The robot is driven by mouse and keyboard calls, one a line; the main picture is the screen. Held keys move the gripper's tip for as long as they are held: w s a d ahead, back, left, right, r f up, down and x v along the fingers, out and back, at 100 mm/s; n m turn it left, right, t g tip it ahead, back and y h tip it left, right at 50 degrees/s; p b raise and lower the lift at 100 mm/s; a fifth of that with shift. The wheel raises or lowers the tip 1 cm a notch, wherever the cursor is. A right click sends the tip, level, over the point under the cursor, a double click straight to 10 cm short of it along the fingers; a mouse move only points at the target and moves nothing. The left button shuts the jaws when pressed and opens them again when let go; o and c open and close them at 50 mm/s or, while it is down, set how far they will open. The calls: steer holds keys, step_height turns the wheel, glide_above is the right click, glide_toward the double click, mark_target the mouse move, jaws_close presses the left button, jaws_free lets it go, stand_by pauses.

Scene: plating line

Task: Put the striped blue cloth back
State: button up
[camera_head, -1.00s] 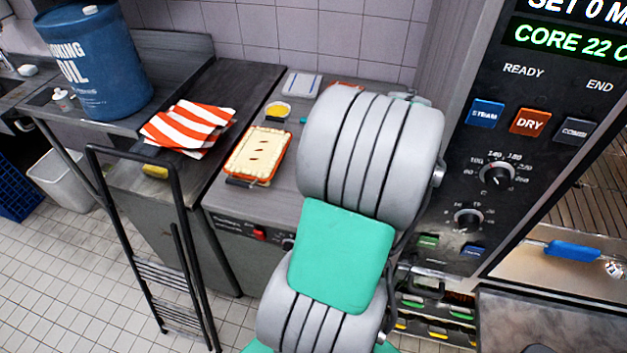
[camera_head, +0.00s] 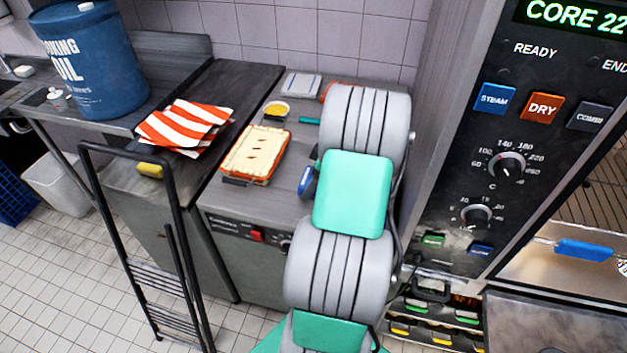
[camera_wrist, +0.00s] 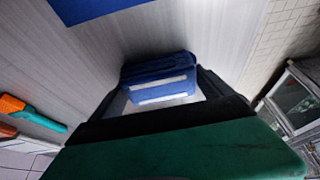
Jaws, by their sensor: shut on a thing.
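The striped blue cloth (camera_wrist: 160,84), dark blue with white stripes, is between the two dark fingers of my gripper (camera_wrist: 165,92) in the wrist view. My gripper is shut on it. A grey surface lies behind it; I cannot tell whether the cloth touches that surface. In the head view a small blue part, likely the cloth (camera_head: 307,181), shows at the left edge of my arm, over the counter right of the pie. My arm hides most of the gripper there.
A pie in an orange dish (camera_head: 255,153), a yellow-filled bowl (camera_head: 276,110) and a pale blue-edged item (camera_head: 302,84) are on the counter. Red-striped cloth (camera_head: 185,127) and an oil drum (camera_head: 95,60) stand left. An oven panel (camera_head: 510,150) is right. A flat blue patch (camera_wrist: 90,8) shows in the wrist view.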

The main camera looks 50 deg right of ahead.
steer(key=shift+f, duration=0.15)
steer(key=o, duration=1.2)
steer(key=b+v, duration=0.2)
steer(key=v, duration=1)
steer(key=w+a+r+m, duration=0.1)
steer(key=w+a+r, duration=0.15)
steer(key=a, duration=0.75)
steer(key=w+a+r+m, duration=0.15)
steer(key=w+a, duration=0.25)
steer(key=a, duration=0.7)
steer(key=s+a+m, duration=0.1)
steer(key=s+a, duration=0.1)
steer(key=a, duration=0.3)
steer(key=s+a+m+h, duration=0.1)
steer(key=s+a, duration=0.2)
steer(key=a, duration=0.2)
steer(key=s+a+m+h, duration=0.1)
steer(key=s+a, duration=0.2)
steer(key=a, duration=0.3)
steer(key=shift+s+f, duration=0.1)
steer(key=shift+f, duration=0.25)
